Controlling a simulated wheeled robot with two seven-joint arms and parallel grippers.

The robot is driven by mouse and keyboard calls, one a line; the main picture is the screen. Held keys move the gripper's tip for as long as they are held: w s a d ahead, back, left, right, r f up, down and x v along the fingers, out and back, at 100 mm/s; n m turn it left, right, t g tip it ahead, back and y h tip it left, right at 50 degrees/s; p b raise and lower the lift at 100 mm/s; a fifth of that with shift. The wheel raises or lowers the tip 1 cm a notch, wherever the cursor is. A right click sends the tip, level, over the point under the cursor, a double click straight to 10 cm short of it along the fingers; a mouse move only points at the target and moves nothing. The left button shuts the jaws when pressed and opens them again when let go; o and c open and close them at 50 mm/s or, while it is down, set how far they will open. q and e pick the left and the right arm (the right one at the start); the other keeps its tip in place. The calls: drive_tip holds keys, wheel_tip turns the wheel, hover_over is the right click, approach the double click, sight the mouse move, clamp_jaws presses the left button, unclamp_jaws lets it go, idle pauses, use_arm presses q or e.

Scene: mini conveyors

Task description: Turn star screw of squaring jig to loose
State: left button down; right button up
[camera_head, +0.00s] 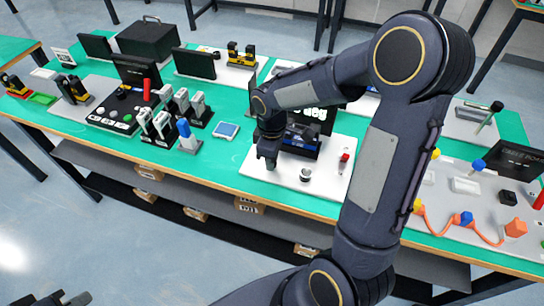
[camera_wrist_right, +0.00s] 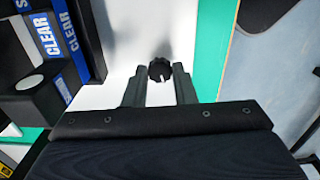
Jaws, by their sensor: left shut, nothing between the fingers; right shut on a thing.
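The star screw is a small black knob (camera_wrist_right: 160,68) at the fingertips of my right gripper (camera_wrist_right: 159,80) in the wrist view. My right gripper (camera_head: 267,161) is shut on it; in the head view it points down over the left part of a white plate (camera_head: 262,182), and it hides the screw. The squaring jig seems to be the dark unit with blue parts (camera_head: 300,143) on this plate, partly hidden by my right arm. Blue labels reading CLEAR (camera_wrist_right: 72,40) show at the left in the wrist view. My left gripper (camera_head: 62,299) is shut and empty at the bottom left, away from the table.
An orange cable (camera_head: 453,222) lies on the right board. The table's front edge is close.

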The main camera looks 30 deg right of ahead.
drive_tip(key=o, duration=1)
wheel_tip(320, 180, up, 8)
drive_tip(key=shift+f, duration=0.1)
